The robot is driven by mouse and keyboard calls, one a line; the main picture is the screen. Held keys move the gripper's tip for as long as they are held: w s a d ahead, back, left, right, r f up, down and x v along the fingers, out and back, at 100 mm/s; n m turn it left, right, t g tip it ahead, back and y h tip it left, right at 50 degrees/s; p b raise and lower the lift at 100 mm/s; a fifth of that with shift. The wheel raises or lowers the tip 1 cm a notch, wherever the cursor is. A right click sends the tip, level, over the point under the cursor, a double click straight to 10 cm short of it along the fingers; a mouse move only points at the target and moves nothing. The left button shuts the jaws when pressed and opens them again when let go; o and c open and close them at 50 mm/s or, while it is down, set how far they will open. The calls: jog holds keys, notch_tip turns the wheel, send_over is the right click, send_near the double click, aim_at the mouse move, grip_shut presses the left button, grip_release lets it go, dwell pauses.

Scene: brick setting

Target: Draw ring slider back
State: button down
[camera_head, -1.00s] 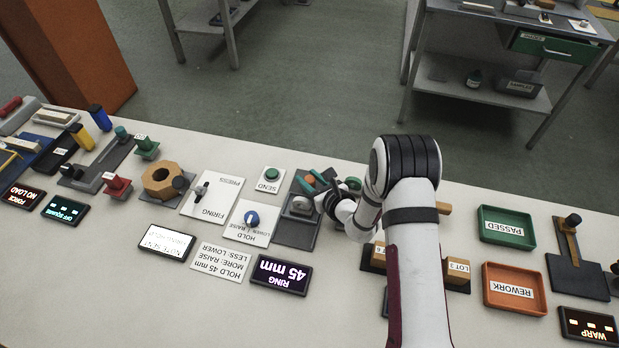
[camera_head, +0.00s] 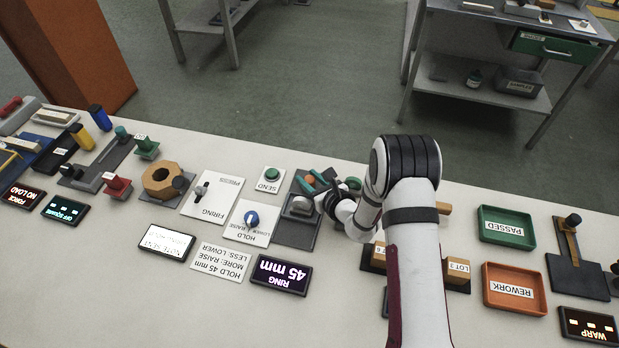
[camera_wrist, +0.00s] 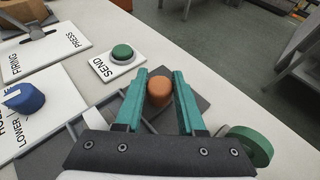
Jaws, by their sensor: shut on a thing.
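The ring slider's orange knob (camera_wrist: 159,91) stands between the two teal fingers of my gripper (camera_wrist: 160,88) in the wrist view. The fingers are shut on the knob, one on each side. In the head view my gripper (camera_head: 312,183) is over the far part of the slider's dark base plate (camera_head: 294,238), and the knob shows as a small orange spot (camera_head: 309,180). My gripper body hides part of the slider. The ring display (camera_head: 279,274) reads 45 mm.
The green SEND button (camera_head: 271,174) and the blue HOLD knob (camera_head: 251,218) on its white plate are left of the slider. The FIRING lever (camera_head: 201,190) is further left. The lot blocks (camera_head: 457,272), green PASSED tray (camera_head: 531,244) and orange REWORK tray (camera_head: 541,301) are to the right.

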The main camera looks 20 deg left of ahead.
jog(key=shift+w, duration=1.85)
jog(key=c, duration=0.8)
grip_release()
jog(key=v, duration=1.6)
jog(key=shift+w, duration=0.1)
